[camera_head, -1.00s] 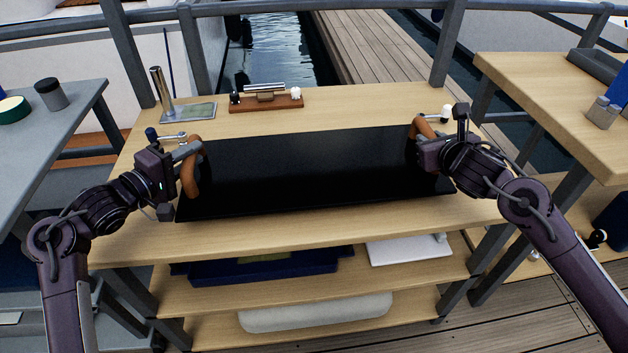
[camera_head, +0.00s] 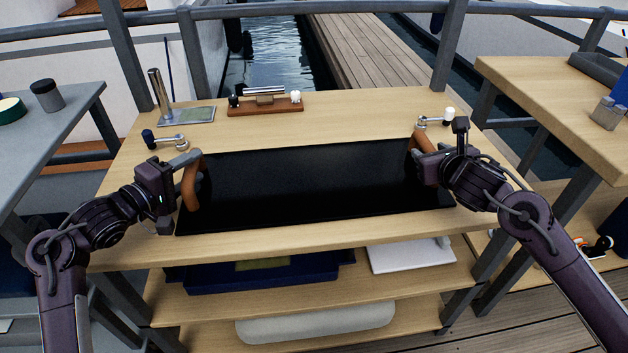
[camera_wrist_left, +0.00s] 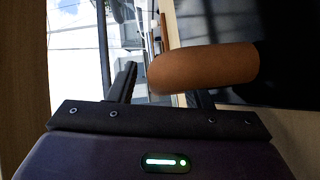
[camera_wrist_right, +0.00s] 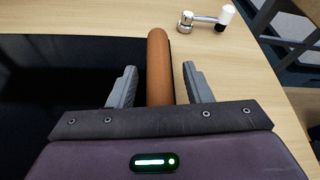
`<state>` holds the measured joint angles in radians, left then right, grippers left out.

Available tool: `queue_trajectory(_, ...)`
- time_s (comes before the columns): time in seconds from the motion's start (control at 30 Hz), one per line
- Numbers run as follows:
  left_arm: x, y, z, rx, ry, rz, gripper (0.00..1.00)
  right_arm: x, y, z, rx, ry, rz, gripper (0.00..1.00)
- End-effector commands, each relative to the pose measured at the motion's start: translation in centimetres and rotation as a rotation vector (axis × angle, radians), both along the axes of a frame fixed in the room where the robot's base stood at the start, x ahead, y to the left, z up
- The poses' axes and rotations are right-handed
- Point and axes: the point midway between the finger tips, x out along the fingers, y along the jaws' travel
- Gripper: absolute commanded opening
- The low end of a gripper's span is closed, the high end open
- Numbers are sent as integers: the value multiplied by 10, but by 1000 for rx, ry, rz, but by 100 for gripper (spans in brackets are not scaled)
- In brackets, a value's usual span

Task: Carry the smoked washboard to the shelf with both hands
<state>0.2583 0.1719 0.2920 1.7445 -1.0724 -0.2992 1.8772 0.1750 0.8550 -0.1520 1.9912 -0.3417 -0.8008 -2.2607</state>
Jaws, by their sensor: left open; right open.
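The smoked washboard (camera_head: 310,185) is a glossy black panel lying on the wooden top of the shelf unit (camera_head: 300,240). It has a brown handle at each short end: the left one (camera_head: 189,186) and the right one (camera_head: 422,140). My left gripper (camera_head: 190,161) is open at the left handle; in the left wrist view the handle (camera_wrist_left: 205,68) crosses in front of one finger, its end over the gap. My right gripper (camera_head: 424,158) is open around the right handle; in the right wrist view that handle (camera_wrist_right: 159,65) stands between the fingers with gaps both sides.
Behind the board are a metal stand (camera_head: 160,95), a wooden block with fittings (camera_head: 265,102) and two small cranks, left (camera_head: 165,140) and right (camera_head: 435,119). Lower shelves hold a blue tray (camera_head: 265,275) and a white board (camera_head: 410,256). Tables flank both sides; a railing runs behind.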

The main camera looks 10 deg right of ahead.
Motion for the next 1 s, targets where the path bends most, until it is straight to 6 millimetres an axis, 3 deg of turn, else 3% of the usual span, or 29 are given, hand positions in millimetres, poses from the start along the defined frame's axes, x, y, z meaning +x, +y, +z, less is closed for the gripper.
queue_trajectory(0.23, -12, 11, 1, 2, 1, 2, 45, 0, 0, 0, 0, 0, 1, 45)
queue_trajectory(0.7, -83, 66, 12, 3, 1, 1, 45, 0, 0, 0, 0, 0, 1, 45)
queue_trajectory(1.0, -94, 74, 15, 0, 2, -1, 45, -13, 0, 5, -3, 0, 1, 45)
